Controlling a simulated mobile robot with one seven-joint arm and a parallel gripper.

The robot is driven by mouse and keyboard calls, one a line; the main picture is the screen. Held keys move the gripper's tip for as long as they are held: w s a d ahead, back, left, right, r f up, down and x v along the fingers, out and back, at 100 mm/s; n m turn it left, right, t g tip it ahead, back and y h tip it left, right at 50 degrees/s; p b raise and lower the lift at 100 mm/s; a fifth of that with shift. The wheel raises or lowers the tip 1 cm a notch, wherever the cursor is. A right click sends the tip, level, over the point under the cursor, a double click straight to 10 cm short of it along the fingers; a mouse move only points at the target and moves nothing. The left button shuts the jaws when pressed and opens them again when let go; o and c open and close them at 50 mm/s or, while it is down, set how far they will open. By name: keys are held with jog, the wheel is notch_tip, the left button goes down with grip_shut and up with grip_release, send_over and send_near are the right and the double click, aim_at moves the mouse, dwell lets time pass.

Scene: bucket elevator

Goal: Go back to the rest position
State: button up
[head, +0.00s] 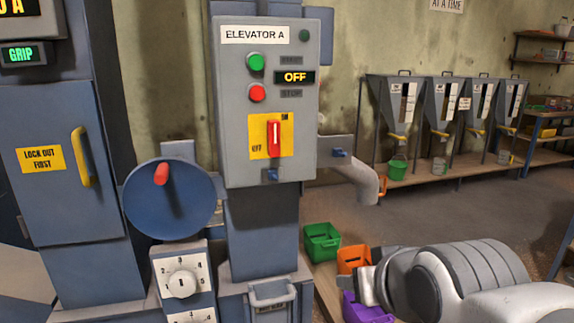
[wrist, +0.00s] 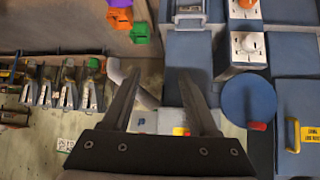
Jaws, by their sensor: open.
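My gripper (wrist: 156,85) shows in the wrist view with two dark fingers spread apart and nothing between them. In the head view my gripper (head: 366,284) is at the lower right, partly hidden by my own arm. It is in front of the orange bin (head: 352,258) and the purple bin (head: 366,312), and apart from the Elevator A control box (head: 230,140). The box's display (head: 296,77) reads OFF. Its red switch (head: 274,139) on a yellow plate stands upright.
A blue wheel with a red knob (head: 190,205) and a dial box (head: 183,284) stand left of the elevator. A spout (head: 362,180) sticks out to its right. A green bin (head: 322,243) is below. Hoppers (head: 440,105) line the back wall, with open floor before them.

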jog(key=s+d+f+m+g, duration=0.1)
jog(key=s+d+f+g, duration=0.3)
jog(key=s, duration=0.4)
notch_tip(320, 180, up, 22)
jog(key=a+p, duration=0.1)
jog(key=p, duration=2.2)
jog(key=shift+r+h, duration=0.2)
jog(key=shift+h, duration=0.2)
